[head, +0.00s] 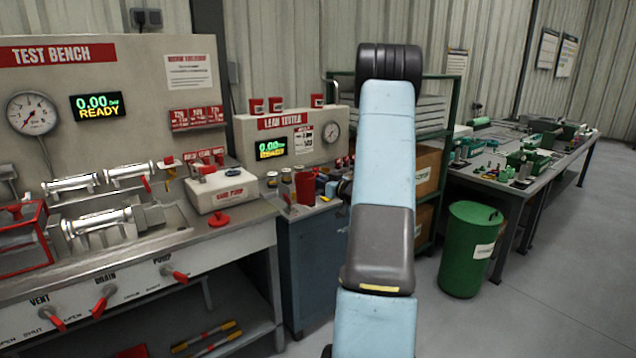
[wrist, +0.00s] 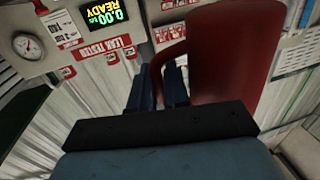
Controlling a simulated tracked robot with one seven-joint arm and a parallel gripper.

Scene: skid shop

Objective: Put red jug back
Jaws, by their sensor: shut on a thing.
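The red jug (head: 306,188) is at the top of the blue cabinet (head: 308,255), in front of the leak tester (head: 292,142). In the wrist view the red jug (wrist: 235,50) fills the upper right, close to the camera and tilted in the picture. My gripper (wrist: 160,85) is shut on the jug's handle, with a dark blue finger on each side of it. In the head view my gripper (head: 328,184) is partly hidden by my arm, just right of the jug. I cannot tell whether the jug's base touches the surface.
The white hand pump box (head: 221,190) and a red knob (head: 219,219) stand on the test bench to the left. Small cans (head: 285,176) stand close to the jug. A green bin (head: 470,250) and a workbench (head: 510,165) are to the right. Open floor lies at front right.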

